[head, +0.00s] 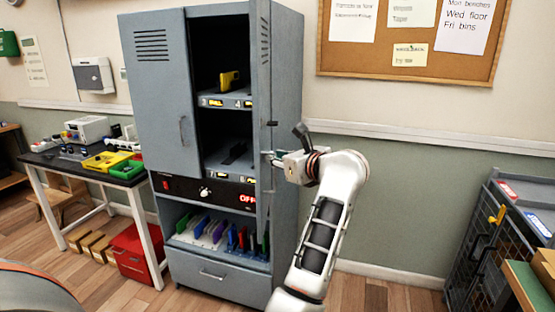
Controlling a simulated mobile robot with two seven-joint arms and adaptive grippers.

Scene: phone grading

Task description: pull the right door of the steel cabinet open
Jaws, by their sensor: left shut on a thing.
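The grey steel cabinet (286,60) stands against the wall. Its right door (263,70) stands open, swung outward and seen nearly edge-on. The left door (163,100) is closed, with a bar handle (183,131). My right gripper is not in view.
Inside the cabinet, shelves hold a yellow device (229,80) and several coloured slats (215,231). A drawer (215,272) is below. A workbench (60,161) with trays stands left; a dark wire-sided cart (490,240) stands right. Floor between cabinet and cart looks clear.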

